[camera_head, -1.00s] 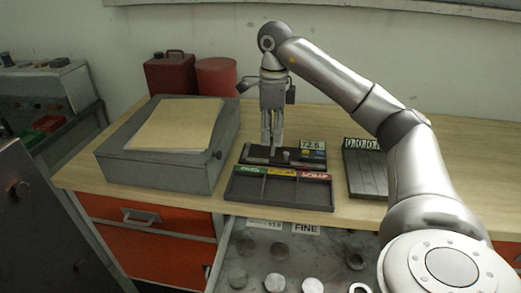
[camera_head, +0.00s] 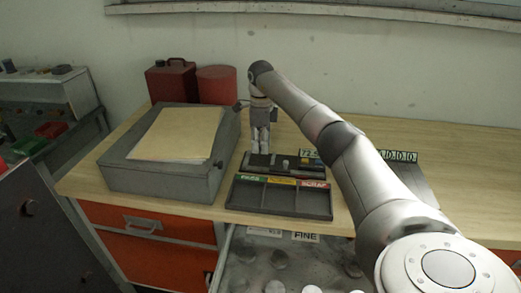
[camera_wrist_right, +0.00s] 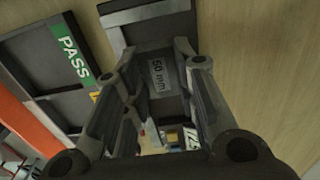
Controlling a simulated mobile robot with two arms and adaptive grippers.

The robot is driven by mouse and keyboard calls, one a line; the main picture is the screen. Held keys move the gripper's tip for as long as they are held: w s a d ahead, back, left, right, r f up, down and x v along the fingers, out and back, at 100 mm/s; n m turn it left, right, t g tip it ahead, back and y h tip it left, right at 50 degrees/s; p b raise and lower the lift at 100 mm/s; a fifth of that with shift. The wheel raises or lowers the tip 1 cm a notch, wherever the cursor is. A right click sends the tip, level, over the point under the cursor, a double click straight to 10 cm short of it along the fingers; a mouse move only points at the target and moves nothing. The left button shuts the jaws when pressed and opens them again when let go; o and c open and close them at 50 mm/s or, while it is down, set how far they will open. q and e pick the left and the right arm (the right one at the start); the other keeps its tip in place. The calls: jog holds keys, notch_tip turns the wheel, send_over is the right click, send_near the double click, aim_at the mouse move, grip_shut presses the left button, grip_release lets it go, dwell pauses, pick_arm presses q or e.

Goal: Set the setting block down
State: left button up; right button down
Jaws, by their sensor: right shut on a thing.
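The setting block (camera_wrist_right: 157,74), dark grey with a "50 mm" label, is between the fingers of my right gripper (camera_wrist_right: 158,98) in the right wrist view. In the head view, my right gripper (camera_head: 261,150) points down at the left end of the black gauge base (camera_head: 262,171), behind the sorting tray. It is shut on the block. The block is too small to make out in the head view, and I cannot tell whether it touches anything below. My left gripper is not in view.
The sorting tray (camera_head: 278,208) has PASS and SCRAP labels. A grey box (camera_head: 165,178) with papers stands close left of the gripper. A dark plate (camera_head: 415,185) with a digit display is partly behind my right arm. An open drawer with round pieces is in front.

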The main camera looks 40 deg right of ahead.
aim_at(260, 152)
jog(key=shift+w+d+f, duration=0.15)
jog(key=shift+w+f, duration=0.1)
jog(key=shift+f, duration=0.2)
notch_tip(260, 152, down, 2)
jog(key=shift+f+p, duration=0.2)
jog(key=shift+p, duration=0.65)
jog(key=shift+f, duration=0.3)
jog(key=shift+f, duration=0.15)
jog(key=c, duration=1.2)
grip_release()
jog(key=shift+o, duration=0.2)
